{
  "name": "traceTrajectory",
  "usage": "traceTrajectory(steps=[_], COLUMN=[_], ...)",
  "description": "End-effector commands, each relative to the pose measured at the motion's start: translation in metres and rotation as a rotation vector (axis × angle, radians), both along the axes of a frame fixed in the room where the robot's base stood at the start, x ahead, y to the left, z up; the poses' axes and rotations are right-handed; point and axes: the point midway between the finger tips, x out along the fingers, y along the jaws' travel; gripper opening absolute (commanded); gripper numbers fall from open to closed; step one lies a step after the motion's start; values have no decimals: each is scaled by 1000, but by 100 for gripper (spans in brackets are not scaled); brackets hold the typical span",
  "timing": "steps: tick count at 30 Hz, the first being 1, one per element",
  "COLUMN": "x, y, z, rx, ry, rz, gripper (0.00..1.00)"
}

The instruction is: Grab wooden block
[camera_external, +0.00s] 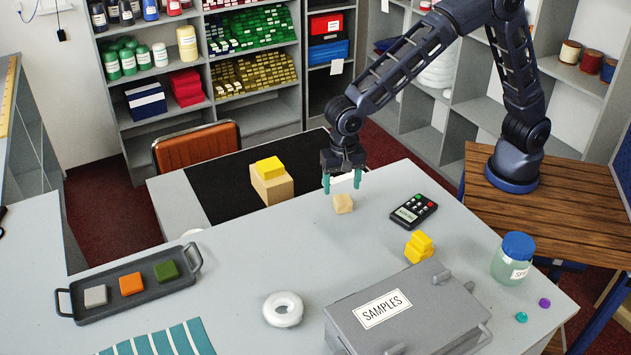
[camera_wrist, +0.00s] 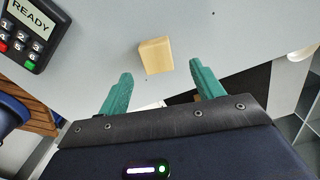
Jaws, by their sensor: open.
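A small light wooden block (camera_external: 343,203) lies on the grey counter, near its far edge. It also shows in the wrist view (camera_wrist: 156,55), ahead of the fingertips and between their lines. My gripper (camera_external: 342,184) hangs just above and behind the block in the external view, with its two teal fingers apart. In the wrist view my gripper (camera_wrist: 158,78) is open and nothing is between its fingers. A larger wooden block (camera_external: 272,186) with a yellow block (camera_external: 270,167) on top stands on the black mat to the left.
A tray (camera_external: 130,300) holds coloured pieces at left. The counter around the small block is clear.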

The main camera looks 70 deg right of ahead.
Motion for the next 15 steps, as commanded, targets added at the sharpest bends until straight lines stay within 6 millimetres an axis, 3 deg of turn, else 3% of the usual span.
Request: traceTrajectory(steps=[8, 15], x=[-2, -5], y=[0, 0], z=[-19, -51], rx=[-1, -1], ry=[1, 2], rz=[1, 2], gripper=[66, 66])
